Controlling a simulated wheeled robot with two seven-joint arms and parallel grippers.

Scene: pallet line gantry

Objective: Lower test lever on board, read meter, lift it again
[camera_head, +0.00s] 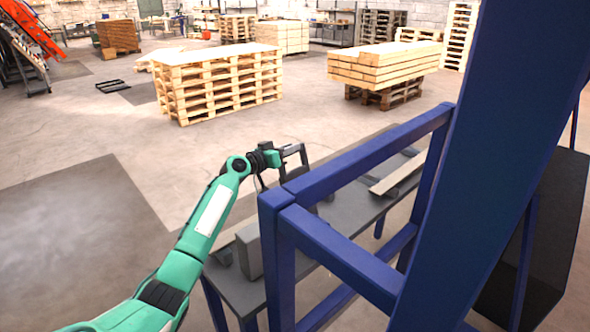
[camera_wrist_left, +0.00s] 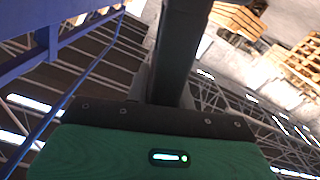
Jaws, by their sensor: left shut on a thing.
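My green left arm reaches in from the left, and its gripper (camera_head: 292,152) is over the far side of the grey bench, just left of the blue frame. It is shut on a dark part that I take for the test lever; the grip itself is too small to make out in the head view. In the left wrist view a dark bar (camera_wrist_left: 182,50) runs up from the green gripper body. A pale board (camera_head: 398,174) lies on the bench (camera_head: 345,215). A grey box (camera_head: 250,252) stands at its near end. No meter face is readable. My right gripper is out of view.
Blue frame posts and rails (camera_head: 365,150) stand close right of my left gripper, and a thick blue post (camera_head: 490,150) blocks the right side. Pallet stacks (camera_head: 220,85) and a timber stack (camera_head: 383,65) stand beyond.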

